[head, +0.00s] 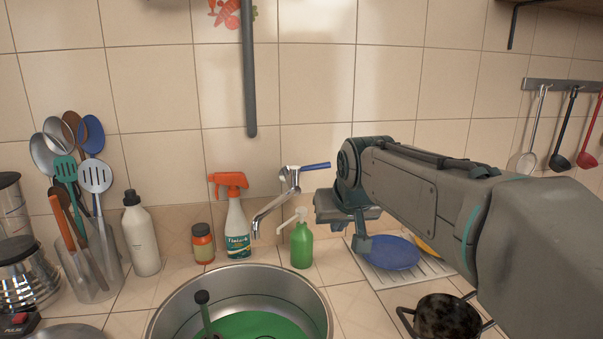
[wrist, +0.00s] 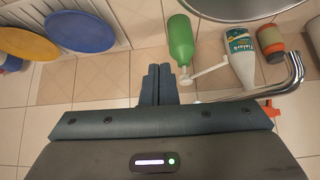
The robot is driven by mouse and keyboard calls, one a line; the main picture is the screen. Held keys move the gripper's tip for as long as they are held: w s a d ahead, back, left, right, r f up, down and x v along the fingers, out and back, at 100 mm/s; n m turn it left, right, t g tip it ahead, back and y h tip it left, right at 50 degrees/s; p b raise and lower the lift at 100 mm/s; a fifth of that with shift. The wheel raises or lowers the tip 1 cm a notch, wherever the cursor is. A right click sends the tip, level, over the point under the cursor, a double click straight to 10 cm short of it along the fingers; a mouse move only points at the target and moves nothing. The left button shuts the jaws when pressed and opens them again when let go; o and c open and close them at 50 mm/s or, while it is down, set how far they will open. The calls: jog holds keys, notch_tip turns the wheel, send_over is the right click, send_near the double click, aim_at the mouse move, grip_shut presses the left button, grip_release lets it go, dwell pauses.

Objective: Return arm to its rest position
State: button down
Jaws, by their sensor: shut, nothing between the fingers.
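My arm (head: 420,190) reaches in from the right of the head view, out over the counter. My gripper (head: 363,246) hangs at its end, pointing down, to the right of the green soap bottle and near the blue plate. In the wrist view my gripper (wrist: 160,72) has its two fingers together with nothing between them. The fingers are apart from the green soap bottle (wrist: 180,40) there, with bare tiles around their tips.
The tap (head: 275,203), spray bottle (head: 237,225) and green soap bottle (head: 301,247) stand behind the sink (head: 163,318). A blue plate (head: 390,253) sits on a rack below the arm. A dark pot (head: 445,318) is at front right. Ladles hang at right.

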jog(key=s+d+f+g+p, duration=0.1)
jog(key=s+d+f, duration=0.1)
jog(key=s, duration=0.5)
jog(key=s+d+f+m+g+p, duration=0.1)
jog(key=s+d+f+g+p, duration=0.1)
jog(key=s+f, duration=0.3)
jog(key=s+d+f+g+h+p, duration=0.1)
jog(key=s+d+f+p, duration=0.1)
jog(key=s, duration=0.8)
jog(key=shift+d+f+m+g, duration=0.35)
jog(key=shift+d+f, duration=0.2)
jog(key=shift+f, duration=0.35)
